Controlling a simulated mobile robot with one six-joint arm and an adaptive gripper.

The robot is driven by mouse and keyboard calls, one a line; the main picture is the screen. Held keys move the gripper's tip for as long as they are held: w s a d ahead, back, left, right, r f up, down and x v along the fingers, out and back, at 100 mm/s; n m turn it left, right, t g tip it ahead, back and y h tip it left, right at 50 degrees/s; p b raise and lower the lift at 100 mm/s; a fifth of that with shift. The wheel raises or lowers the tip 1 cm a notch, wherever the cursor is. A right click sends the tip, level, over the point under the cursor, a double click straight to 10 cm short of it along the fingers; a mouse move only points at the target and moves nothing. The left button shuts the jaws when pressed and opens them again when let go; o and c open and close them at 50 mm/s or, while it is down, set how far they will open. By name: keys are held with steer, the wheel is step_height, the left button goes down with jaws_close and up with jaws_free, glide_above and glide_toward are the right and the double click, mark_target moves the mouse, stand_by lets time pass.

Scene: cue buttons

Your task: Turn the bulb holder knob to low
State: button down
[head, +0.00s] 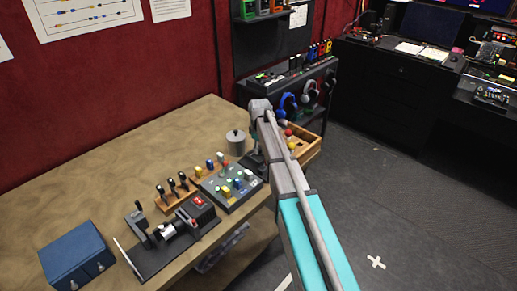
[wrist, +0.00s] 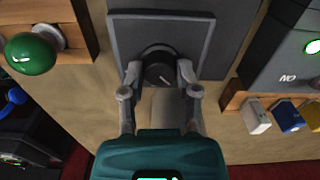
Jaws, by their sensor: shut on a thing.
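A round black knob (wrist: 158,67) with a small pale mark on its face sits on a dark grey square plate (wrist: 200,40) in the wrist view. My gripper (wrist: 158,74) is shut on the knob, one grey finger on each side of it. A pale block shows just below the knob, between the fingers; I cannot tell what it is. In the head view my arm hides most of the plate and the knob at the table's right end. No bulb can be made out, and no setting labels are readable.
A green ball-topped control (wrist: 30,54) on a wooden box is to the left in the wrist view. A panel with white, blue and yellow switches (wrist: 290,117) is to the right. In the head view, a blue box (head: 76,254) and lever controls stand on the table (head: 110,170).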

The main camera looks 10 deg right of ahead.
steer(key=m, duration=0.4)
steer(key=shift+s+m, duration=0.2)
steer(key=shift+m, duration=2)
steer(key=shift+c, duration=1.7)
jaws_free()
steer(key=shift+w, duration=0.1)
